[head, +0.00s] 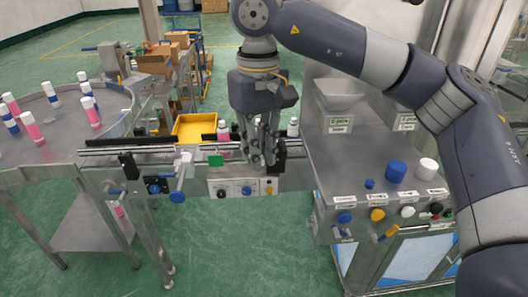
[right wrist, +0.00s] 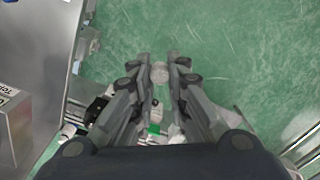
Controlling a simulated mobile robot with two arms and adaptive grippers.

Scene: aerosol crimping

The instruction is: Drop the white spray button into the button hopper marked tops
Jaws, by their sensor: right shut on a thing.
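My right gripper (head: 262,160) hangs fingers down over the conveyor rail, left of the grey machine table. In the right wrist view its fingertips (right wrist: 160,75) are shut on a small, round, whitish piece, which looks like the white spray button (right wrist: 159,73). In the head view the fingers hide that piece. A light grey hopper (head: 341,95) with a label stands at the back of the machine table, right of the gripper; its label is too small to read surely. A labelled grey box (right wrist: 12,130) shows at the left of the right wrist view. My left gripper is not in view.
A second labelled hopper (head: 405,108) is partly hidden behind my right arm. A yellow tray (head: 195,127) and a round table (head: 50,150) with several bottles lie left.

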